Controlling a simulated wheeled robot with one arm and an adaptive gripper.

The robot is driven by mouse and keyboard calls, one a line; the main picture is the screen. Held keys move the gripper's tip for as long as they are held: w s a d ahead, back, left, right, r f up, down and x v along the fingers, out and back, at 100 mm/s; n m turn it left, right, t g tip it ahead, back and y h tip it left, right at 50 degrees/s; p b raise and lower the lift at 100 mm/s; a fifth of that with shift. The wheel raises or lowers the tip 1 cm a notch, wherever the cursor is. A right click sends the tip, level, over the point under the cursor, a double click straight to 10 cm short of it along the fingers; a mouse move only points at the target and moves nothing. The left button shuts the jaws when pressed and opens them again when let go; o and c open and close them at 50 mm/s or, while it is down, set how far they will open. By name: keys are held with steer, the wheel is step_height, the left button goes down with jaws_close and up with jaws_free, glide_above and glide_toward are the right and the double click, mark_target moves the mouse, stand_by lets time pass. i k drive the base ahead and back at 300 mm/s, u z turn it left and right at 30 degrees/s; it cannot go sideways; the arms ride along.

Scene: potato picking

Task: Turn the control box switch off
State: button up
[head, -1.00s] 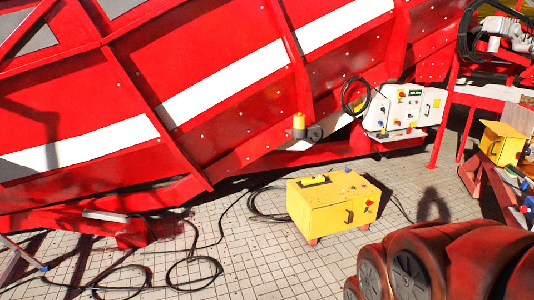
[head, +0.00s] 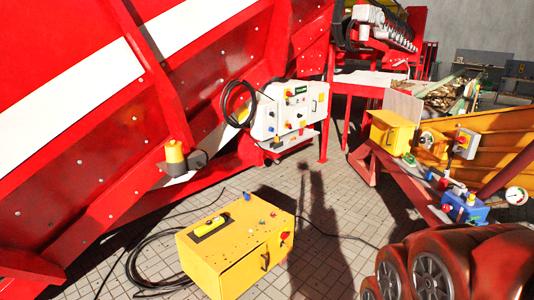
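A white control box (head: 270,115) is mounted on the side of the red machine in the head view. Its front carries several small coloured knobs and buttons and a green label, too small to read. A yellow box (head: 222,270) stands on the tiled floor in front, with a handle and a red knob (head: 284,238) on its right face. A small grey box with a red switch (head: 463,142) sits at the right, by the orange panel. I cannot tell the position of any switch. My gripper is not in view.
The red machine (head: 90,130) fills the left. Black cables (head: 140,262) lie on the floor left of the yellow box. A red frame with a smaller yellow box (head: 390,133) and a blue device (head: 465,208) stands at right.

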mark_target(285, 236)
steer(key=u, duration=0.2)
steer(key=i, duration=2.4)
steer(key=z, duration=0.55)
